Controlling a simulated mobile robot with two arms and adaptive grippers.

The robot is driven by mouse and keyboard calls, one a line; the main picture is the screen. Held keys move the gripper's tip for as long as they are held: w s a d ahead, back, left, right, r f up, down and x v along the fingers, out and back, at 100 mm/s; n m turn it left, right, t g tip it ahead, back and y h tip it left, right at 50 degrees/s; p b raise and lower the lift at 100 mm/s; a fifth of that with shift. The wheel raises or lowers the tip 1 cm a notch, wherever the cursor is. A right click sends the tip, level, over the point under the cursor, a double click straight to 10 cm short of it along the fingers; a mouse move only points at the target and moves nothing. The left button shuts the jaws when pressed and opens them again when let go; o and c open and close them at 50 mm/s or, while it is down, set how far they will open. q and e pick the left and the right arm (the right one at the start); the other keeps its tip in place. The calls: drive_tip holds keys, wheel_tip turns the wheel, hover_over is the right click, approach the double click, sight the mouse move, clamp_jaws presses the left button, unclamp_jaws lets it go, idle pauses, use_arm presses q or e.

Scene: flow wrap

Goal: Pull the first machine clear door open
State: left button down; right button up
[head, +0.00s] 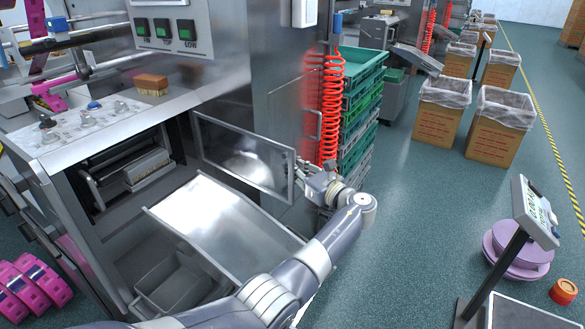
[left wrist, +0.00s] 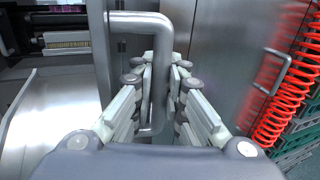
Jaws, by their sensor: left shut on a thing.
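The first machine's clear door (head: 238,156) is a see-through panel in a metal frame. In the head view it stands swung out to the right of the machine's dark opening (head: 125,165). My left gripper (head: 302,172) is at the door's free right edge. In the left wrist view, the door's bent metal bar handle (left wrist: 160,80) passes between the fingers of my left gripper (left wrist: 159,68), which are shut on it. The fingers partly hide the handle in the head view. My right gripper is not in view.
A sloping metal chute (head: 225,222) lies below the door, with a grey bin (head: 178,283) under it. Red coiled hoses (head: 330,105) and stacked green crates (head: 362,100) stand right of the machine. A scale post (head: 500,265) stands at right. The floor between is clear.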

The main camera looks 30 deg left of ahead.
use_arm(q)
drive_tip(key=shift+d+f, duration=0.2)
drive_tip(key=shift+d, duration=0.05)
drive_tip(key=c, duration=1.9)
unclamp_jaws()
drive_tip(key=shift+w+d+r, duration=0.1)
drive_tip(key=shift+d, duration=0.05)
drive_tip(key=v, duration=1.2)
